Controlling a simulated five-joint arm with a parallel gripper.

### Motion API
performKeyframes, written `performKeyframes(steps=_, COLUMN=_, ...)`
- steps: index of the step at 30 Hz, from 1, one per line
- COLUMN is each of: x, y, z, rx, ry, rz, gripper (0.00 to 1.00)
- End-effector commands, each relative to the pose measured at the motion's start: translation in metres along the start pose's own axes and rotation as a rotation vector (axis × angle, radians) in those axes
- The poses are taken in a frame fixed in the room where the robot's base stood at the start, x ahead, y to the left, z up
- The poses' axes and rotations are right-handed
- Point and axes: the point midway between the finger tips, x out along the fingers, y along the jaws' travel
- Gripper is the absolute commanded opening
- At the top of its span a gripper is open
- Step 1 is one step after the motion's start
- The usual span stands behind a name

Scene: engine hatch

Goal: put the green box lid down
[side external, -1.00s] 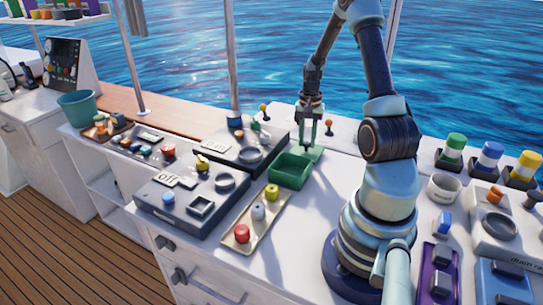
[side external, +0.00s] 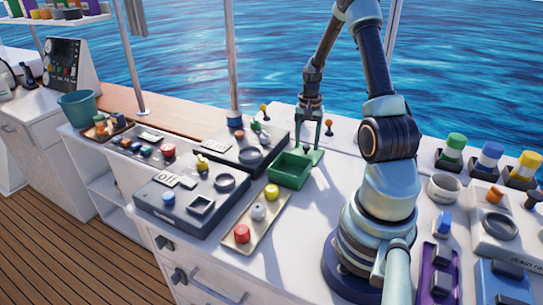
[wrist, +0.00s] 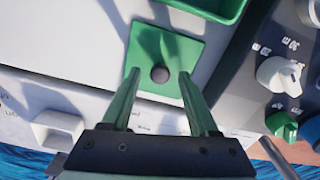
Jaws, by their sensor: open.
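The green box lid (wrist: 178,50) is a flat square plate with a dark round knob (wrist: 160,74). It lies on the white counter beside the open green box (side external: 289,170), and it also shows in the side view (side external: 314,155). The box's edge shows at the top of the wrist view (wrist: 215,8). My gripper (wrist: 158,75) is open, its two green fingers on either side of the knob with gaps between. In the side view my gripper (side external: 312,147) is low over the lid behind the box.
Dark control panels with knobs (side external: 188,195) stand left of the box. A white cup (side external: 444,187) is at the right. Some bare counter lies between the box and my base.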

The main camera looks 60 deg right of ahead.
Motion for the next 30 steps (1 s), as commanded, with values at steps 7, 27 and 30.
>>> performKeyframes(steps=7, x=-0.042, y=-0.001, z=-0.001, rx=0.000, ry=0.006, rz=-0.003, gripper=0.60)
performKeyframes(steps=27, x=-0.138, y=-0.023, z=0.022, rx=-0.108, ry=0.036, rz=-0.019, gripper=0.60)
performKeyframes(steps=30, x=-0.160, y=-0.050, z=0.056, rx=-0.259, ry=0.085, rz=-0.048, gripper=0.60)
